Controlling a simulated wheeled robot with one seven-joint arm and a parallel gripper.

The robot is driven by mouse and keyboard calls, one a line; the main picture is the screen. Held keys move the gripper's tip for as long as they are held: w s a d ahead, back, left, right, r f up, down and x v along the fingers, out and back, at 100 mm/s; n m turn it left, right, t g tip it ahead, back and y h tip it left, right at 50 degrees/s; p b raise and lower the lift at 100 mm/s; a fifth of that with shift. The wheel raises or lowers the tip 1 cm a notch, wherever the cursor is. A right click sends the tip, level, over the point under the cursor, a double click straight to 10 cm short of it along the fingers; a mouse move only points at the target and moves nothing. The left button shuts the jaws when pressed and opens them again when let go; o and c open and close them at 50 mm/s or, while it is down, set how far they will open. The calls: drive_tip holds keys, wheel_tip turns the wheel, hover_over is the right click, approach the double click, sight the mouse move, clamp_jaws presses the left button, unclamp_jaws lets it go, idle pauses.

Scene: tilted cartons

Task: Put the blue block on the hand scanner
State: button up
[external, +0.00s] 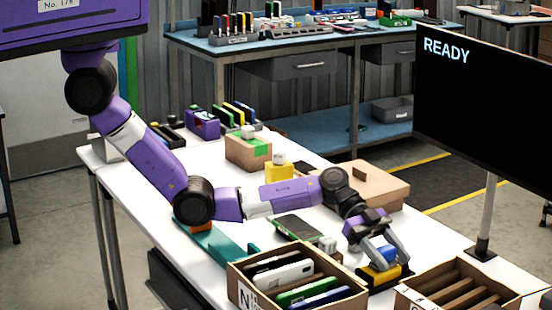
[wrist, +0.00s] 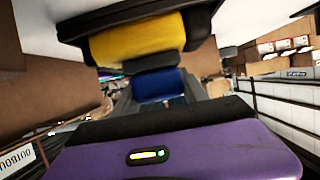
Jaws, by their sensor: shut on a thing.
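My gripper (external: 378,247) points down over the right part of the white table, shut on a blue block (external: 388,252). The block also shows between the fingers in the wrist view (wrist: 158,85). Directly below it is a yellow and black device (external: 384,276), which looks like the hand scanner; it also shows at the top of the wrist view (wrist: 138,38). The block is at or just above the yellow part. I cannot tell whether they touch.
An open carton of phone-like devices (external: 240,278) stands left of the scanner, and a carton with dividers (external: 410,295) stands to its right. A flat cardboard box (external: 385,188) lies behind my gripper. A monitor (external: 480,105) reading READY rises at the right.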

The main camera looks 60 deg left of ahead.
drive_tip(key=o, duration=1.4)
drive_tip(key=shift+r, duration=0.1)
drive_tip(key=shift+a+r+p, duration=0.15)
drive_tip(key=shift+r+p, duration=0.05)
drive_tip(key=shift+p, duration=0.25)
drive_tip(key=p+v, duration=0.3)
drive_tip(key=v, duration=0.8)
drive_tip(key=shift+a, duration=0.4)
